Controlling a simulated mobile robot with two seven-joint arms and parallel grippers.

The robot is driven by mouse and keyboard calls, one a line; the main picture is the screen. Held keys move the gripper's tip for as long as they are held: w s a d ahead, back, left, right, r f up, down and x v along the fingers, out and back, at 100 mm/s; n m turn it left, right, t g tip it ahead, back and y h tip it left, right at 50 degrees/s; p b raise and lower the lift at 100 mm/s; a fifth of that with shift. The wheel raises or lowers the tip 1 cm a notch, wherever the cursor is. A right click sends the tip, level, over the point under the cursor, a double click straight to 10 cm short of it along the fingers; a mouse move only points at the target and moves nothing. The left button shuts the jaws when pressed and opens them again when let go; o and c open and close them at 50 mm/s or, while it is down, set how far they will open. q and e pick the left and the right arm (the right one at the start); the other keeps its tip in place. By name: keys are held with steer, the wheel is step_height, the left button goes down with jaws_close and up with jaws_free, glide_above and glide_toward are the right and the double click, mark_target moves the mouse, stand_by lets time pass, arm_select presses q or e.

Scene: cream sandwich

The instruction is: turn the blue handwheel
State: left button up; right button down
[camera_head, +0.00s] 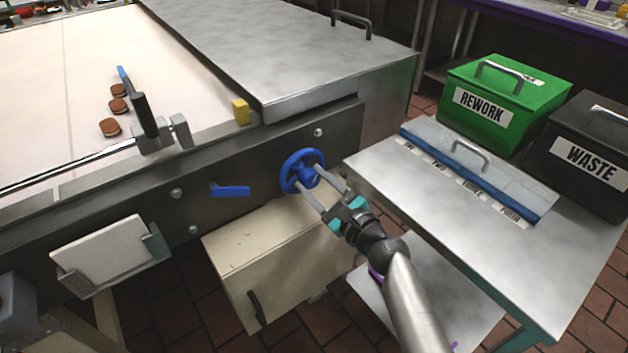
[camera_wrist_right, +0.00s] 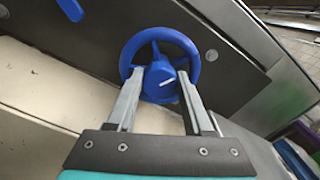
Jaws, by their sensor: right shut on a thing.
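The blue handwheel (camera_head: 290,176) is mounted on the dark side panel of the conveyor machine, in the middle of the head view. It also shows in the right wrist view (camera_wrist_right: 192,48), with spokes and a central hub (camera_wrist_right: 158,82) that bears a white mark. My right gripper (camera_head: 312,178) reaches in from the lower right. Its two fingers lie on either side of the hub and are shut on it, inside or in front of the rim; the exact contact is partly hidden. My left gripper is not in view.
A blue lever (camera_head: 231,191) sits on the panel left of the wheel. A beige box (camera_head: 270,255) stands below. A steel side table (camera_head: 400,185) is close on the right, with a green REWORK bin (camera_head: 510,95) and black WASTE bin (camera_head: 590,150) behind. Brown biscuits (camera_head: 118,105) lie on the belt.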

steer(key=shift+c, duration=1.4)
jaws_free()
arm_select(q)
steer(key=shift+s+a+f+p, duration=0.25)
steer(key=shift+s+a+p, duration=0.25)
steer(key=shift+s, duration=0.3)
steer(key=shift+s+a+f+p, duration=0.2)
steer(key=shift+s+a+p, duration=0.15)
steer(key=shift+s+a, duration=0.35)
arm_select(e)
steer(key=v, duration=1.5)
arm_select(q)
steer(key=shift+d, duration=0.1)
arm_select(e)
steer(key=shift+s, duration=0.1)
